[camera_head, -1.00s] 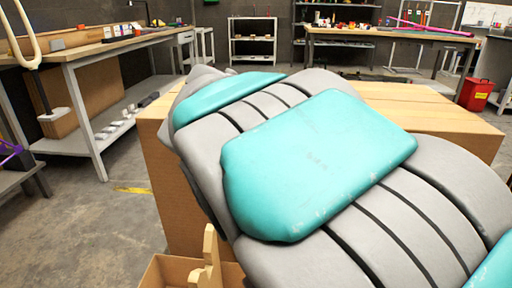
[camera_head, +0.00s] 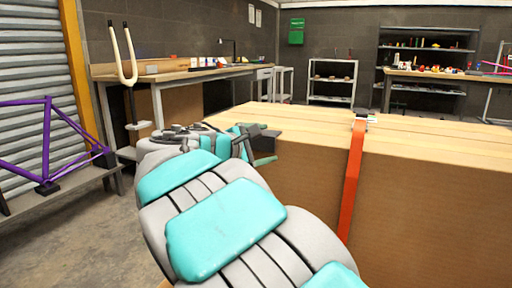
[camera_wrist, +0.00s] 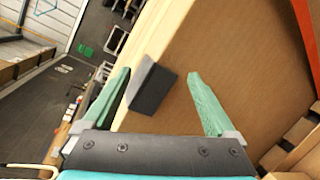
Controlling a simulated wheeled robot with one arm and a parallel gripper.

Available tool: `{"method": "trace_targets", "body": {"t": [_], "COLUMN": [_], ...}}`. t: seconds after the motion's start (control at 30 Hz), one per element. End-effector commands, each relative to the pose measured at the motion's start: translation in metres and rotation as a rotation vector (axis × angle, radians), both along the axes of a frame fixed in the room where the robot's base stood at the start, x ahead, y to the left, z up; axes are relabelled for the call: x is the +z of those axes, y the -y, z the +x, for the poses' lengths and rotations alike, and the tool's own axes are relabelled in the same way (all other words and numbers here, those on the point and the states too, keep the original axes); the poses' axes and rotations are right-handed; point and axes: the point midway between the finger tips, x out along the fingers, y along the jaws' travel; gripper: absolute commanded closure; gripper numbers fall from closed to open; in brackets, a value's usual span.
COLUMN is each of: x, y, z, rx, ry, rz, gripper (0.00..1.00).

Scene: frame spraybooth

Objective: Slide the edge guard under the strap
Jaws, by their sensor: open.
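The edge guard (camera_wrist: 152,88) is a small dark angled piece sitting over the long top edge of a large cardboard box. In the head view, the dark guard (camera_head: 268,133) is small and partly mixed in with my gripper (camera_head: 260,147). In the wrist view my gripper (camera_wrist: 158,74) is open, with one green finger on each side of the guard and visible gaps to both. The orange strap (camera_head: 352,182) runs over the box top and down its near side, to the right of the guard. It also shows at the top right of the wrist view (camera_wrist: 304,30).
The cardboard box (camera_head: 410,205) has a pale top (camera_head: 430,140) that is mostly clear. A workbench (camera_head: 180,72) stands at the left back and a purple bike frame (camera_head: 47,150) at the far left. Shelves (camera_head: 332,80) stand against the back wall.

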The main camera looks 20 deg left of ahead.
Motion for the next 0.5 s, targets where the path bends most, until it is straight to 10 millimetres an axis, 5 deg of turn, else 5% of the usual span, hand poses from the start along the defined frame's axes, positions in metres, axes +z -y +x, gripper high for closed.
{"method": "trace_targets", "body": {"t": [0.5], "x": [-0.004], "y": [0.008], "z": [0.02], "rx": [0.001], "ry": [0.0], "rz": [0.001], "gripper": [0.08]}}
